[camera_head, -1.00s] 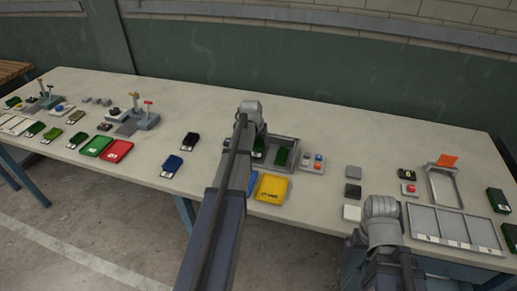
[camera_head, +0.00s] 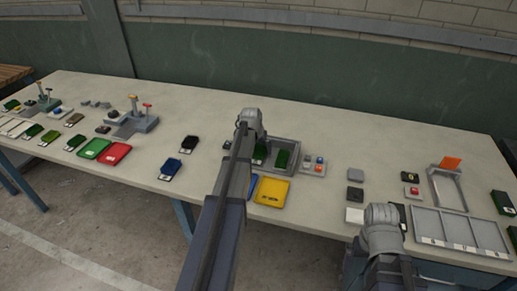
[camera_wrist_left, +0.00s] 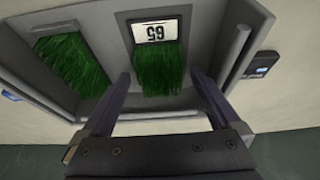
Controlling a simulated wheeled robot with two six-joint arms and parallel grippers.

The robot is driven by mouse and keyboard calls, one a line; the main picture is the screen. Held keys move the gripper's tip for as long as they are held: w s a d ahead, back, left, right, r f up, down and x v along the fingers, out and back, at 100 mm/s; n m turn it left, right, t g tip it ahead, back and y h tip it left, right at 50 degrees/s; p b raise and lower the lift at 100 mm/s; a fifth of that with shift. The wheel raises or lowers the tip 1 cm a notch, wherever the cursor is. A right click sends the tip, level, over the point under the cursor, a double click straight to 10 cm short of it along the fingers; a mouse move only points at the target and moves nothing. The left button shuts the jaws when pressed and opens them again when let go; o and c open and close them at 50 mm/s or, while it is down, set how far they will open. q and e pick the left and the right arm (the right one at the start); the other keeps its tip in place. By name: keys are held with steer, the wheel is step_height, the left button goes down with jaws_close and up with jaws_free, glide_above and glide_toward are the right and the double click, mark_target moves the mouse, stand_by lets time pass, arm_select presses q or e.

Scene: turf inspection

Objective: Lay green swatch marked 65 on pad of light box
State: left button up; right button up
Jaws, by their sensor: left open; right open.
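The green swatch marked 65 (camera_wrist_left: 160,66) lies in a grey tray (camera_wrist_left: 113,102), its white label showing upside down in the left wrist view. My left gripper (camera_wrist_left: 160,84) is open, with its fingers on either side of the swatch's grass and nothing clamped. In the head view my left gripper (camera_head: 250,135) is over the left part of the tray (camera_head: 297,145), and its arm partly hides the swatch there (camera_head: 259,154). My right gripper (camera_head: 384,225) is at the table's front right, its fingertips hidden. I cannot tell for sure which fixture is the light box.
Another green swatch (camera_wrist_left: 72,60) shares the tray. A button box (camera_head: 313,164) stands just right of it, a yellow tray (camera_head: 272,191) in front. A grey frame with an orange flag (camera_head: 450,187) and a divided tray (camera_head: 460,229) stand at right. The table is clear behind the tray.

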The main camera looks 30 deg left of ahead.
arm_select(q)
steer(key=p+v, duration=1.1)
steer(key=v, duration=0.1)
steer(key=shift+r, duration=0.15)
steer(key=shift+s, duration=0.1)
steer(key=shift+c, duration=0.3)
stand_by(1.6)
